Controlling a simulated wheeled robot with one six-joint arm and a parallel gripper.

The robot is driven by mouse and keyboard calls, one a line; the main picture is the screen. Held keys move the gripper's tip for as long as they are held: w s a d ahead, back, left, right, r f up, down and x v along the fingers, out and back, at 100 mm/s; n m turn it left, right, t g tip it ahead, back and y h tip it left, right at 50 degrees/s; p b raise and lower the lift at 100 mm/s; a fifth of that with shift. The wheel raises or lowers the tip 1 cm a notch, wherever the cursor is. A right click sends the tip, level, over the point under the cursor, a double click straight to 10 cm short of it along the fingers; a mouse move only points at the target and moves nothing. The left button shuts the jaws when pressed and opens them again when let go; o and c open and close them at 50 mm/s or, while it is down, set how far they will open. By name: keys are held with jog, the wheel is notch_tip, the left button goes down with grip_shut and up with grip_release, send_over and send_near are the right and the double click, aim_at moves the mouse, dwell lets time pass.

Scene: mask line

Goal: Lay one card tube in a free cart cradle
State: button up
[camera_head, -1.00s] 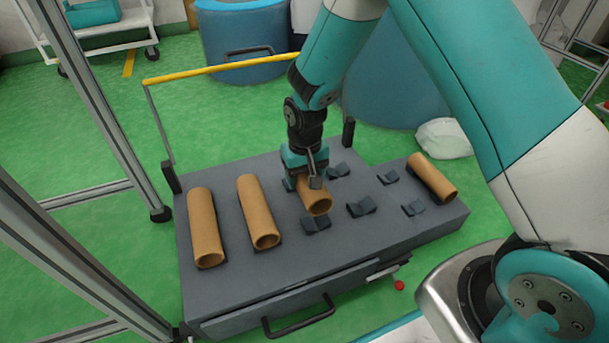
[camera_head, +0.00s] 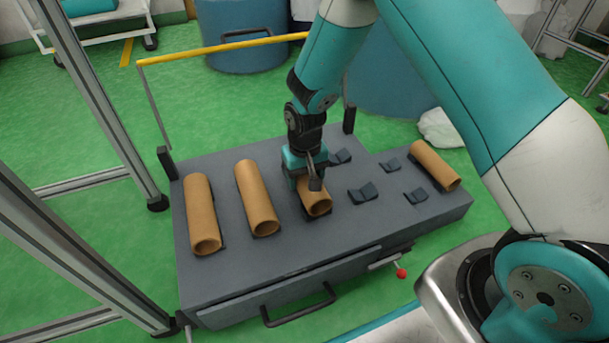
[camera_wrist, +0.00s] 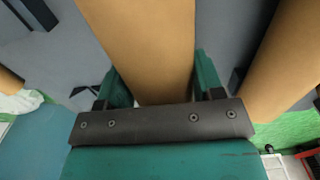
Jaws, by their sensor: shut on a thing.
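My gripper (camera_head: 309,178) is shut on a brown card tube (camera_head: 318,206), with a finger on either side of it. The held tube also shows between the fingers in the wrist view (camera_wrist: 145,45). In the head view it lies low at the third cradle position from the left on the grey cart (camera_head: 240,275); the gripper hides its far part and most of the cradle. I cannot tell whether it fully rests there. Two empty dark cradle pairs show to the right, one with a near block (camera_head: 363,193) and one with a near block (camera_head: 415,196).
Two tubes lie to the left, an outer one (camera_head: 201,215) and an inner one (camera_head: 257,200). Another tube (camera_head: 434,165) lies at the far right. A yellow rail (camera_head: 220,48) runs along the cart's back. A metal frame post (camera_head: 100,105) stands left.

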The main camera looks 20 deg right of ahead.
jog(key=shift+f, duration=0.5)
jog(key=o, duration=1)
notch_tip(320, 180, up, 18)
jog(key=p, duration=0.9)
jog(key=s+a+r+n+y+p, duration=0.1)
jog(key=s+a+r+n+p, duration=0.1)
jog(key=s+r, duration=0.5)
jog(key=s+a+r+n+y+p, duration=0.1)
jog(key=s+r+p, duration=0.15)
jog(key=r, duration=0.85)
jog(key=s+a+r+n+y+p, duration=0.2)
jog(key=s+r+n+p, duration=0.2)
jog(key=s+r, duration=0.95)
jog(key=r+p, duration=1.1)
jog(key=p, duration=0.1)
jog(key=s+r+p, duration=0.1)
jog(key=r+p, duration=2.2)
jog(key=p, duration=0.1)
jog(key=shift+s+d+r+p, duration=0.2)
jog(key=shift+s+p, duration=0.1)
jog(key=shift+p, duration=0.1)
